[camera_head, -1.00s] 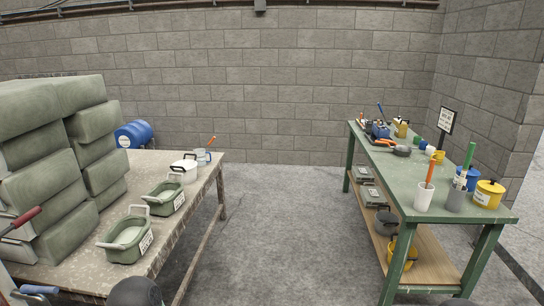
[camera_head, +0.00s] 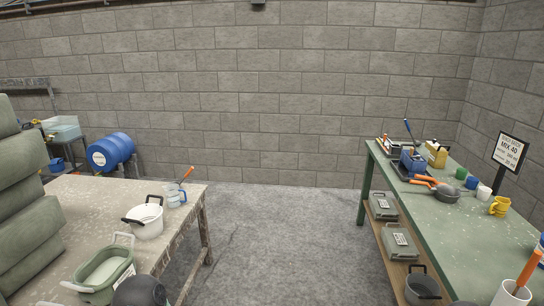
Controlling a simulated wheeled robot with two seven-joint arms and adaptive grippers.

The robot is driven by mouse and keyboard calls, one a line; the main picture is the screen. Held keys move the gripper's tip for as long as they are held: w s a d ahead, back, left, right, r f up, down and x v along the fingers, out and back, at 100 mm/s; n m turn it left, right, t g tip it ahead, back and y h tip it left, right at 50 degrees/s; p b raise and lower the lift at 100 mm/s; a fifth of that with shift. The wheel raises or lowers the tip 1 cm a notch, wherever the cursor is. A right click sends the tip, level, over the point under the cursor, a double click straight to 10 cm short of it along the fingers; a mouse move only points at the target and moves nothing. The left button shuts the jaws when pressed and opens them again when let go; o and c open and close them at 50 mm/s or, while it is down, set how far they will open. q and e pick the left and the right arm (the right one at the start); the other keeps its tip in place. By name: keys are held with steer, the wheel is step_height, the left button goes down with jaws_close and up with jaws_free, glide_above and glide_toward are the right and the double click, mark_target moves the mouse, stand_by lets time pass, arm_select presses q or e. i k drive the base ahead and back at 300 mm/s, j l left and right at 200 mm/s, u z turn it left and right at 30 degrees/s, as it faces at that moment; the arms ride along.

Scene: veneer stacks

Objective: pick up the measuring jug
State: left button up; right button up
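A small translucent light-blue jug (camera_head: 175,195), which looks like the measuring jug, stands upright near the far right corner of the left table (camera_head: 85,194). A stick with an orange end (camera_head: 187,174) rises at a tilt from it or just behind it; I cannot tell which. A white pot (camera_head: 147,222) with dark handles stands just in front and to the left of the jug, apart from it or nearly so. Neither of my grippers is in view.
A green-grey tub (camera_head: 106,268) and stacked grey-green blocks (camera_head: 25,210) occupy the left table's near side. The green bench (camera_head: 450,225) at right holds tools, mugs and a pan. Clear floor (camera_head: 285,240) lies between the tables.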

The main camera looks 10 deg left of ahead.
mark_target(172, 192)
steer(key=i+u, duration=0.1)
steer(key=i, duration=0.55)
steer(key=i+l+u, duration=0.1)
steer(key=i, duration=0.6)
steer(key=i+l+u, duration=0.1)
steer(key=i, duration=0.55)
